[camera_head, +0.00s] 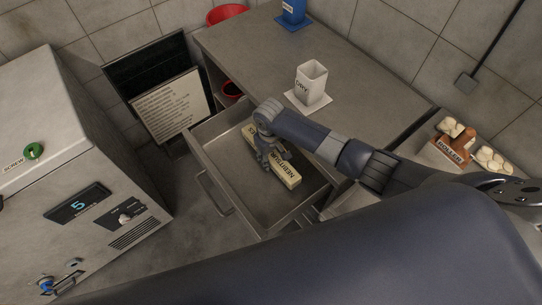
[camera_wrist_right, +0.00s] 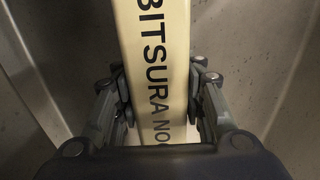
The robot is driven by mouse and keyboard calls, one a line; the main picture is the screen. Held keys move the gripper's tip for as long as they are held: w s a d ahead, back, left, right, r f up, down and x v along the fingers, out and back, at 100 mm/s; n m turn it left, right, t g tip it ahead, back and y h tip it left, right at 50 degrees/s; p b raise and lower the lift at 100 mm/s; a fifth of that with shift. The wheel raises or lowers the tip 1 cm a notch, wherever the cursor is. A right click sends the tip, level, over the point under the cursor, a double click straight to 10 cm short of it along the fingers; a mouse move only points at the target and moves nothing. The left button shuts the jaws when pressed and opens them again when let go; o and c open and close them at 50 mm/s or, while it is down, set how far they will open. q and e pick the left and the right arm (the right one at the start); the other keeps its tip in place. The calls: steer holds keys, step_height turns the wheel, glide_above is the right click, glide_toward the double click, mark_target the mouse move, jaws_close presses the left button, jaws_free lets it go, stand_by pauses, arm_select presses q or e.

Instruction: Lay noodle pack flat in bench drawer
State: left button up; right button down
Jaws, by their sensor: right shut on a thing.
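The noodle pack (camera_head: 289,177) is a long cream box with dark lettering. It is inside the open bench drawer (camera_head: 211,158), lengthwise from the back left to the front right. My right gripper (camera_head: 274,158) is over its middle and shut on its two long sides. The pack also shows in the right wrist view (camera_wrist_right: 153,45), between the two fingers of my right gripper (camera_wrist_right: 160,95). I cannot tell whether the pack touches the drawer floor. My left gripper is not in view.
The bench top (camera_head: 252,55) holds a white DRY container (camera_head: 311,84) and a blue item (camera_head: 292,14). A wooden ROLLER holder (camera_head: 455,145) and pale rolls (camera_head: 492,160) are at the right. A grey machine (camera_head: 75,165) stands left of the drawer, with floor between.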

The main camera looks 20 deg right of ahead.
steer(key=shift+f, duration=0.55)
stand_by(0.4)
jaws_free()
stand_by(0.4)
steer(key=shift+r, duration=0.2)
